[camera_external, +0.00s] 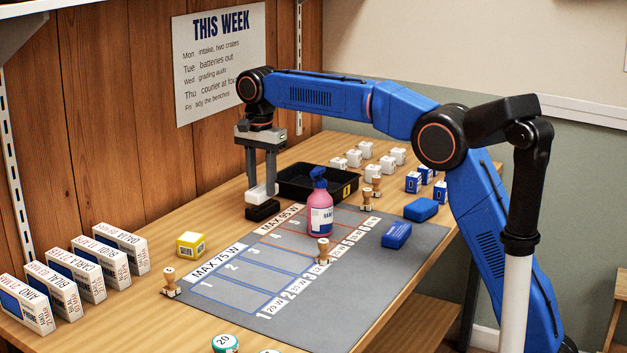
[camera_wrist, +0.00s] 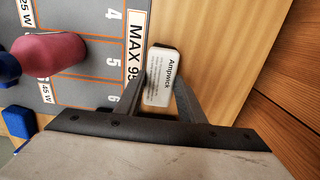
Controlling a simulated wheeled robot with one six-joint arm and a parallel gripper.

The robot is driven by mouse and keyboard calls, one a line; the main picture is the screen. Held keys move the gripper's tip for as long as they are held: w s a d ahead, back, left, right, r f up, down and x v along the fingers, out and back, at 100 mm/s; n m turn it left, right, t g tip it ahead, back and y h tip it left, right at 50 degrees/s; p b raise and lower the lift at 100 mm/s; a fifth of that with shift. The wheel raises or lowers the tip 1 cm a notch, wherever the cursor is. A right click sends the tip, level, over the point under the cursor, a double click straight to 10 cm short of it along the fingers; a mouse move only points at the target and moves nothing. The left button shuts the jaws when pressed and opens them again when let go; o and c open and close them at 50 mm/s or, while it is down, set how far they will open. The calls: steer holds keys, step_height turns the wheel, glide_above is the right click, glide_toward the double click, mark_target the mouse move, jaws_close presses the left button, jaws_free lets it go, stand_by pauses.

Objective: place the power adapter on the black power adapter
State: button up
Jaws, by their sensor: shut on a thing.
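My gripper (camera_external: 262,186) points straight down left of the black tray, shut on a white power adapter (camera_external: 258,195). The black power adapter (camera_external: 262,211) is on the wooden table directly under the white one. Whether the two touch or a thin gap is left between them, I cannot tell.
A pink spray bottle (camera_external: 320,214) stands on the grey mat (camera_external: 390,270) close to the right of my gripper. A black tray (camera_external: 318,188) is just behind.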

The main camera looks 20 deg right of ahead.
mark_target(262, 187)
steer(key=shift+f, duration=0.8)
steer(key=shift+f, duration=0.15)
steer(key=o, duration=1.1)
step_height(262, 187, up, 12)
steer(key=shift+r, duration=0.2)
